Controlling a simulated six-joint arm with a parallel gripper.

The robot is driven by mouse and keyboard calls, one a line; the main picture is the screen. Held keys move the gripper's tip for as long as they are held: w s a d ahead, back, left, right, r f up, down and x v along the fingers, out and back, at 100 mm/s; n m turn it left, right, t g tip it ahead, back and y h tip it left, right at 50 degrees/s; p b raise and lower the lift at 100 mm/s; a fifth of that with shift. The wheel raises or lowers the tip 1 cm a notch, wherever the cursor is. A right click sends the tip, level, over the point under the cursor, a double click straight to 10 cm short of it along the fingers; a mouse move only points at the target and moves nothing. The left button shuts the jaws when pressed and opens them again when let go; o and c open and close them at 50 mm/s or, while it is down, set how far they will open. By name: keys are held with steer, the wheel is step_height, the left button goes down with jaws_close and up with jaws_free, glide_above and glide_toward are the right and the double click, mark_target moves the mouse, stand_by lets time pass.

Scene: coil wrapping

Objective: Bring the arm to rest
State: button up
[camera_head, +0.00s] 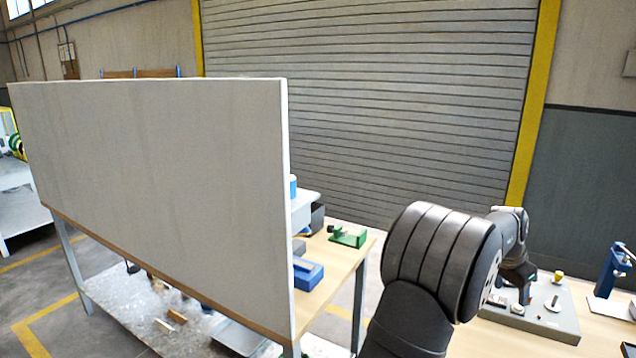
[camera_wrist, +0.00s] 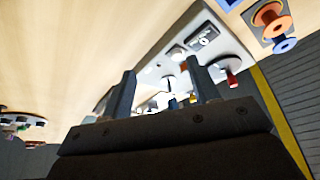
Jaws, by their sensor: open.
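My arm (camera_head: 450,255) shows dark at the right in the head view, bent over a wooden table. Its far end points down beside a grey fixture plate (camera_head: 552,320). In the wrist view my gripper (camera_wrist: 163,84) has its two dark fingers spread apart, with nothing seen held between them. The grey fixture plate (camera_wrist: 222,40) lies beyond the fingers in that view and carries several small parts, including a red one (camera_wrist: 232,79). The exact height of the fingertips above the plate cannot be told.
A blue stand (camera_head: 615,262) is at the far right. In the wrist view orange (camera_wrist: 268,18) and blue (camera_wrist: 285,44) round parts lie at the upper right. A large grey panel (camera_head: 160,180) hides much of the left workbench. A green part (camera_head: 347,237) and blue block (camera_head: 308,273) lie there.

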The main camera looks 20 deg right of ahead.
steer(key=shift+w+d+f+n, duration=0.2)
steer(key=shift+w+d, duration=0.1)
steer(key=shift+w, duration=0.25)
steer(key=shift+w+d+f+n, duration=0.1)
steer(key=shift+w+d+n, duration=0.15)
steer(key=shift+w, duration=0.25)
steer(key=shift+o, duration=0.3)
steer(key=o, duration=0.9)
steer(key=shift+o, duration=0.2)
steer(key=s+a+r+m+y, duration=0.1)
steer(key=s+a+r+m, duration=0.4)
steer(key=a, duration=0.6)
steer(key=s+a+r+m+y, duration=0.25)
steer(key=a+r, duration=0.35)
steer(key=a, duration=0.5)
steer(key=s+a+r+m+y, duration=0.1)
steer(key=s+a+r+m, duration=0.4)
steer(key=a, duration=0.6)
step_height(320, 180, down, 9)
steer(key=n, duration=0.1)
steer(key=shift+w+a+f+g, duration=0.15)
steer(key=shift+w+f+g, duration=0.05)
steer(key=shift+w+g, duration=0.25)
steer(key=shift+r, duration=0.15)
step_height(320, 180, up, 10)
